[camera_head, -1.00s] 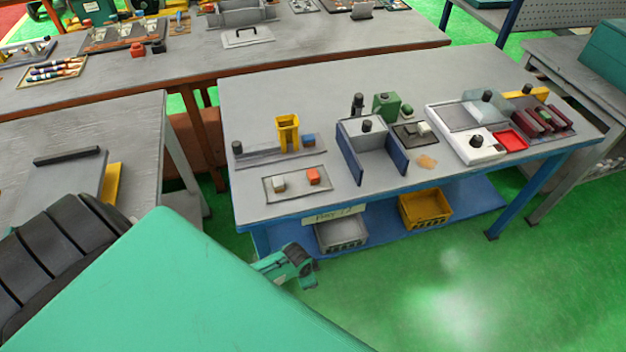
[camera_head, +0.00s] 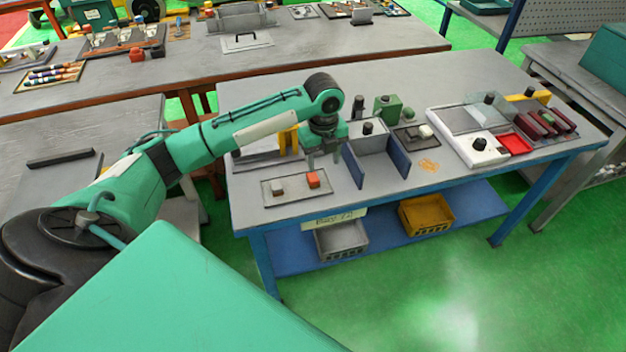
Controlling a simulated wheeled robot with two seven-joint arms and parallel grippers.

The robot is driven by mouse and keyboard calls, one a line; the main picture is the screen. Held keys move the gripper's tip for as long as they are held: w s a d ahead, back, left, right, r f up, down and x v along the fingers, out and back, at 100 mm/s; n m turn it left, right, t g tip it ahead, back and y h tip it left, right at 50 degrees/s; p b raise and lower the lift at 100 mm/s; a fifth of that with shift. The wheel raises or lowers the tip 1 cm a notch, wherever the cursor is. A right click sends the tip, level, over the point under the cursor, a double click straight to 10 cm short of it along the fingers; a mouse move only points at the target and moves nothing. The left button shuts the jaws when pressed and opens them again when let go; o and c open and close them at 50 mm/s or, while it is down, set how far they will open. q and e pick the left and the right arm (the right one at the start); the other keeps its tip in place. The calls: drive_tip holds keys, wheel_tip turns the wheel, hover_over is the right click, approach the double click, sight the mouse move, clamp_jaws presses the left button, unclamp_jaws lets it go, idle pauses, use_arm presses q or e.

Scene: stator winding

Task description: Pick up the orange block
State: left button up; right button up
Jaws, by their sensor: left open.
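The orange block (camera_head: 313,180) sits on a flat grey tray (camera_head: 294,195) near the front left of the blue-framed table. A pale block (camera_head: 277,188) sits to its left on the same tray. My left arm reaches in from the left over the table. My left gripper (camera_head: 323,160) points down, open, with its fingers just above and around the back of the orange block. I cannot tell whether the fingers touch the block. My right gripper is not in view.
A grey box with blue side walls (camera_head: 399,158) stands just right of the gripper. A yellow holder (camera_head: 289,142) stands partly hidden behind my arm. A white tray with a red bin (camera_head: 513,141) is farther right. The table's front edge is close to the grey tray.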

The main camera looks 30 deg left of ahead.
use_arm(q)
wheel_tip(320, 180, up, 4)
drive_tip(key=m, duration=0.1)
hover_over(313, 176)
drive_tip(key=f, duration=0.2)
drive_tip(key=f+p, duration=0.1)
drive_tip(key=f, duration=0.5)
drive_tip(key=shift+w+a+f+p, duration=0.15)
drive_tip(key=shift+w+a+p, duration=0.05)
drive_tip(key=shift+w+p, duration=0.1)
drive_tip(key=f, duration=0.1)
drive_tip(key=f+p, duration=0.1)
drive_tip(key=f, duration=0.1)
drive_tip(key=f+p, duration=0.1)
drive_tip(key=shift+s+d+f, duration=0.25)
drive_tip(key=shift+s+f, duration=0.15)
drive_tip(key=shift+f, duration=0.35)
drive_tip(key=c, duration=1.1)
